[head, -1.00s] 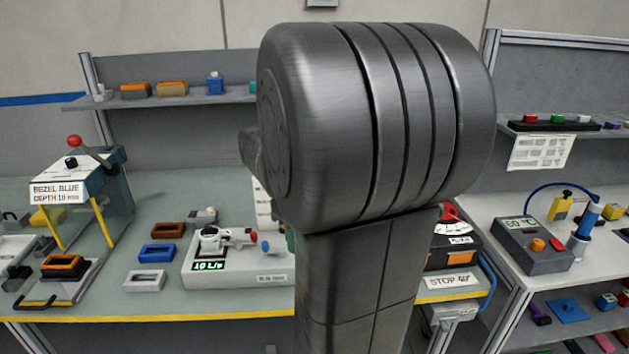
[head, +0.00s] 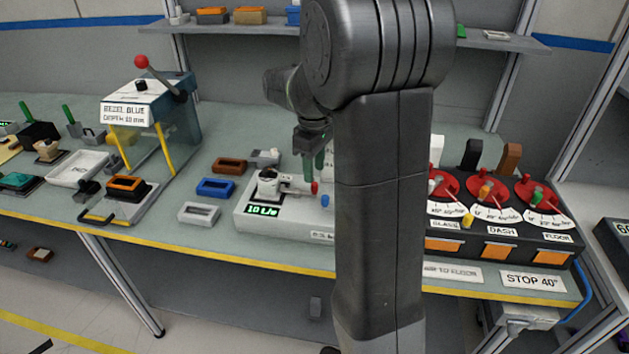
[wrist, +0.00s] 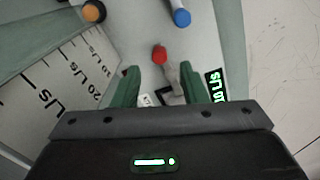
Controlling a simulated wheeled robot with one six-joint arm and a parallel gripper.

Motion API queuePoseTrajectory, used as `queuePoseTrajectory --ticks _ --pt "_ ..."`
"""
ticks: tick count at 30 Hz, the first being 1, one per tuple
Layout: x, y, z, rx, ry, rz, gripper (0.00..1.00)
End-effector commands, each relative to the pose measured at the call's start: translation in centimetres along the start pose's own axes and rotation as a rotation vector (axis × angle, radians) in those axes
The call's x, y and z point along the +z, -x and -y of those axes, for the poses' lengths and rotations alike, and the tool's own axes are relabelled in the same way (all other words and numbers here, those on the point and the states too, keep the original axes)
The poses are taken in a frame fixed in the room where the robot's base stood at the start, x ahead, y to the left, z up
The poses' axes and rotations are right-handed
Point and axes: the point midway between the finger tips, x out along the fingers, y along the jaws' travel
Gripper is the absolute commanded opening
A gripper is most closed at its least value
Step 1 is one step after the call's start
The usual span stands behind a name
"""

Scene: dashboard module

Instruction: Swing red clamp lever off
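The clamp lever has a red tip (head: 315,187) and a pale arm. It sits on a light grey flow fixture (head: 262,224) with a green "10 L/s" display. My gripper (head: 313,168) points down just above the lever in the head view, its green fingers near the red tip. In the wrist view, the red lever tip (wrist: 160,55) shows between and slightly beyond the fingertips of my gripper (wrist: 158,74). The fingers are spread, with a visible gap on both sides of the lever. My arm hides the fixture's right part in the head view.
A blue knob (wrist: 181,18) and an orange knob (wrist: 94,12) stand on the fixture near the lever. Blue, brown and white bezels (head: 215,188) lie to its left. A bezel press (head: 150,105) stands further left. A dial unit (head: 500,220) is at the right.

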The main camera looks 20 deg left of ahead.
Motion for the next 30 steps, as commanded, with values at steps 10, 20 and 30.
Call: queuePoseTrajectory --ticks 10,20,30 --pt "0.0 -4.5 0.0 0.000 -0.001 0.000 0.39" --pt "0.0 -4.9 0.0 0.001 -0.001 -0.001 0.39" --pt "0.0 -4.8 0.0 0.001 -0.002 -0.001 0.00"
